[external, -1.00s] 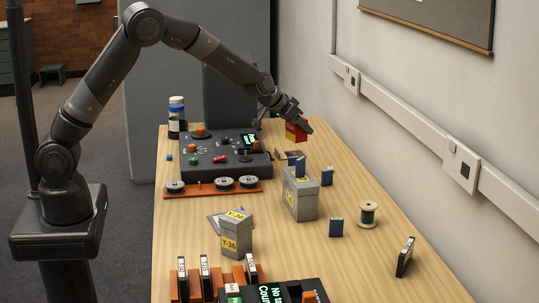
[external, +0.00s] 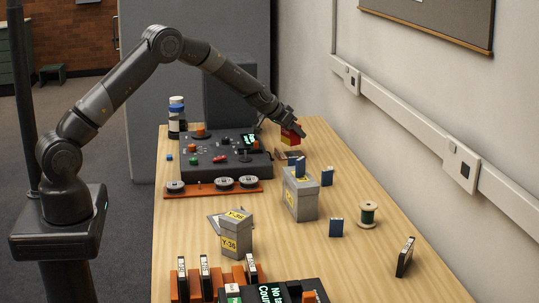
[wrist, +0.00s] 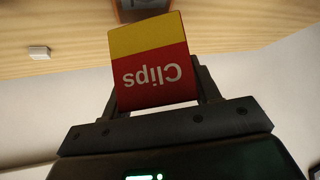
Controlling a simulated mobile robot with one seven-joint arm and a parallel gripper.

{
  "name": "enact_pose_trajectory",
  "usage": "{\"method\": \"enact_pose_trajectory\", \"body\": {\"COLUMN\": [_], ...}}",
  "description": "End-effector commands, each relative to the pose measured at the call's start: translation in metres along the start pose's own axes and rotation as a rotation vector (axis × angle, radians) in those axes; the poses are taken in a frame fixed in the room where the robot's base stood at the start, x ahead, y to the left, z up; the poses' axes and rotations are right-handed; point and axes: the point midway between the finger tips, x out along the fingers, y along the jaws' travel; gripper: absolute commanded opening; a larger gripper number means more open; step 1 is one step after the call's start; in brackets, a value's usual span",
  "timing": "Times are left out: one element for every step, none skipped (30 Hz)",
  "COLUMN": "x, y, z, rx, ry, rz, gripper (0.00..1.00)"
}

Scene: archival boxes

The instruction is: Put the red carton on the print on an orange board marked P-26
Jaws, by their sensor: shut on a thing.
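The red carton (external: 291,136) has a yellow band and shows the word "Clips" upside down in the wrist view (wrist: 155,75). My gripper (external: 287,129) is shut on it, with a finger on each side in the wrist view (wrist: 157,92). The carton is held above the far part of the table, beyond the tall grey box. A flat print on an orange-brown board (external: 290,155) lies just below it in the external view. The edge of an orange-brown piece (wrist: 140,10) shows past the carton in the wrist view. No P-26 mark is readable.
A dark console (external: 205,165) lies left of the carton, with a rack of reels (external: 212,191) before it. A tall grey box (external: 302,203) with a blue packet on top stands nearer. A box marked Y-36 (external: 237,240), blue boxes and a spool (external: 368,213) stand nearer still.

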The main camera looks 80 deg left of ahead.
Motion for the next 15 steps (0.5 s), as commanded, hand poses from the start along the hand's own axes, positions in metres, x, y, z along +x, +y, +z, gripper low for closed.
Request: {"method": "enact_pose_trajectory", "body": {"x": [0.002,0.003,0.004,0.006,0.008,0.011,0.014,0.018,0.022,0.025,0.028,0.031,0.032,0.032,0.032], "y": [-0.003,-0.004,-0.005,-0.005,-0.005,-0.004,-0.004,-0.005,-0.005,-0.005,-0.005,-0.005,-0.004,-0.004,-0.004], "z": [0.000,0.000,0.001,0.003,0.005,0.008,0.012,0.015,0.019,0.023,0.026,0.028,0.029,0.029,0.028], "rx": [-0.002,-0.002,-0.002,-0.002,-0.001,-0.002,-0.003,-0.003,-0.003,-0.004,-0.003,-0.003,-0.002,-0.002,-0.001], "ry": [0.000,0.001,0.001,0.000,0.000,-0.001,-0.002,-0.003,-0.002,-0.002,-0.002,-0.001,0.000,0.001,0.002], "rz": [-0.001,0.000,0.000,0.000,0.000,0.001,0.001,0.001,0.000,0.000,0.000,0.000,0.000,0.000,0.000], "gripper": [0.29,0.29,0.29,0.29,0.29,0.29,0.29,0.29,0.29,0.29,0.29,0.29,0.29,0.29,0.29]}}
